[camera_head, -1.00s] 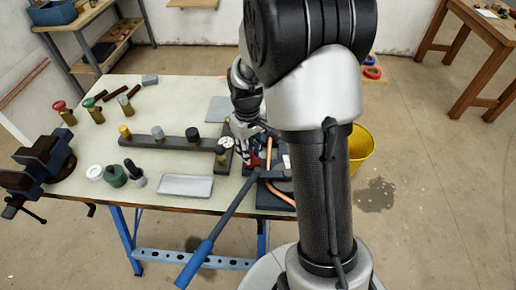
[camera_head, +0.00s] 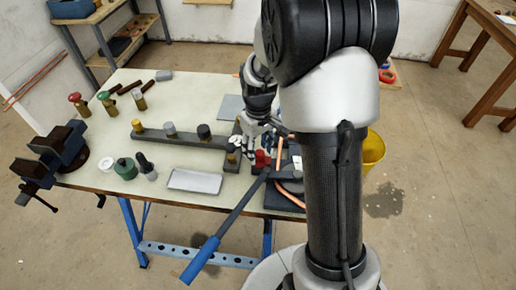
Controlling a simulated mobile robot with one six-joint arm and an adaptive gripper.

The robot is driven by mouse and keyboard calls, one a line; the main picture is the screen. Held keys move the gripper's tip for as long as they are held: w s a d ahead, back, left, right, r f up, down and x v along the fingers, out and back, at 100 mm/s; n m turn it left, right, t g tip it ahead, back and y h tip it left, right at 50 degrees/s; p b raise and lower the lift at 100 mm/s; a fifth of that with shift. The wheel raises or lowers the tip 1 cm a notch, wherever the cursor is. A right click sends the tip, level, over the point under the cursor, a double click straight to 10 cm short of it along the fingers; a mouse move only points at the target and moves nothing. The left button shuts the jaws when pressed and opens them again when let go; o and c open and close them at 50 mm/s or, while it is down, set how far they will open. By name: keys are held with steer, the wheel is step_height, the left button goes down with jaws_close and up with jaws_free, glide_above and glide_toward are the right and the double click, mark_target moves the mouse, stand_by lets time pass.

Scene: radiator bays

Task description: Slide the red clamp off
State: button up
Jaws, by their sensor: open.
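The red clamp (camera_head: 262,158) is a small red piece beside the copper pipe (camera_head: 280,153) at the right part of the bench, close to the dark bending tool. My gripper (camera_head: 251,153) is just left of the red clamp, low over the bench. It is open, with its fingers small and partly merged with the things around them. I cannot tell whether a finger touches the clamp. My arm hides part of the bench's right side.
A long blue-handled lever (camera_head: 225,229) sticks out past the bench's front edge. A dark bar with several knobs (camera_head: 170,139) lies left of my gripper. A grey tray (camera_head: 194,181) sits near the front edge. A vise (camera_head: 55,155) is at the left, a yellow bucket (camera_head: 374,151) at the right.

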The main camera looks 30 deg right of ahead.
mark_target(258, 153)
step_height(258, 153, up, 12)
steer(key=shift+f, duration=0.15)
stand_by(0.6)
